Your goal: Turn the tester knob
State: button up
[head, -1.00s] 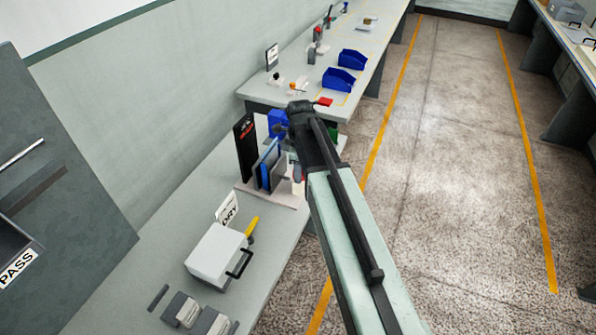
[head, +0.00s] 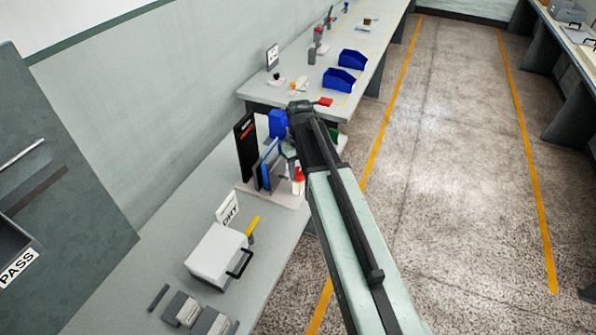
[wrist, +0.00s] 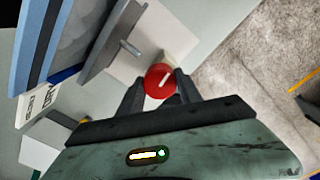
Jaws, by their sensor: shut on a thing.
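The red round knob (wrist: 157,83) with a white pointer line sits between the fingers of my gripper (wrist: 159,76) in the wrist view. The pointer line slants toward the upper right. My gripper is shut on the knob, one finger on each side. A cream block (wrist: 178,48) shows just behind the knob. In the head view a small red part (head: 299,176) shows beside my wrist at the bench's right edge. My arm hides much of the area around it there.
A grey plate with a metal pin (wrist: 130,47) and a blue panel (wrist: 40,45) stand left of the knob. In the head view, a black panel (head: 246,148) stands behind. A white case (head: 216,256) rests nearer on the bench. The floor at right is clear.

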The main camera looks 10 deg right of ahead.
aim_at(299, 170)
jog(key=shift+w+m, duration=0.15)
jog(key=shift+m, duration=0.35)
jog(key=o, duration=1.4)
jog(key=shift+c, duration=0.2)
notch_tip(299, 170, up, 8)
jog(key=p, duration=0.8)
jog(key=shift+f, duration=0.15)
